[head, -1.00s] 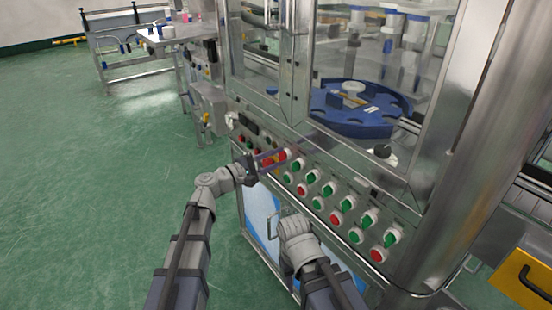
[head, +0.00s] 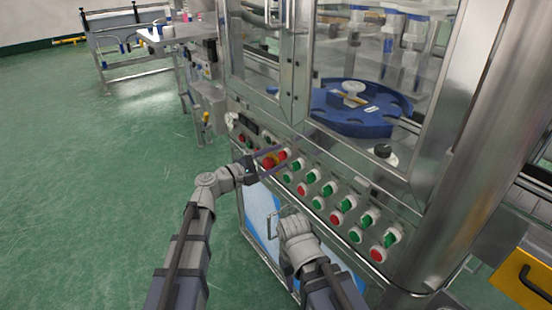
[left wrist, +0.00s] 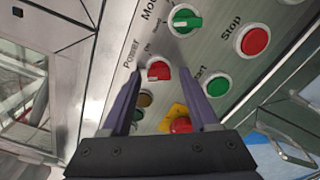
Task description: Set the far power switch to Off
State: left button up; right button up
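The power switch is a red knob (left wrist: 158,72) on the steel panel, beside the printed word "Power" in the left wrist view. It also shows as a red spot (head: 282,154) in the head view. My left gripper (left wrist: 163,70) is open, with one finger on each side of the red knob. I cannot tell whether either finger touches it. In the head view the left gripper (head: 291,151) reaches to the panel from the left. The knob's exact setting is too small to read.
A red emergency button on a yellow base (left wrist: 180,124) sits close to the fingers. A green knob (left wrist: 184,20), a red Stop button (left wrist: 253,40) and a green Start button (left wrist: 217,84) are nearby. Green floor (head: 95,190) is free at left.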

pick_arm(q)
jog(key=v, duration=0.7)
jog(key=shift+s+a, duration=0.25)
jog(key=shift+a, duration=0.05)
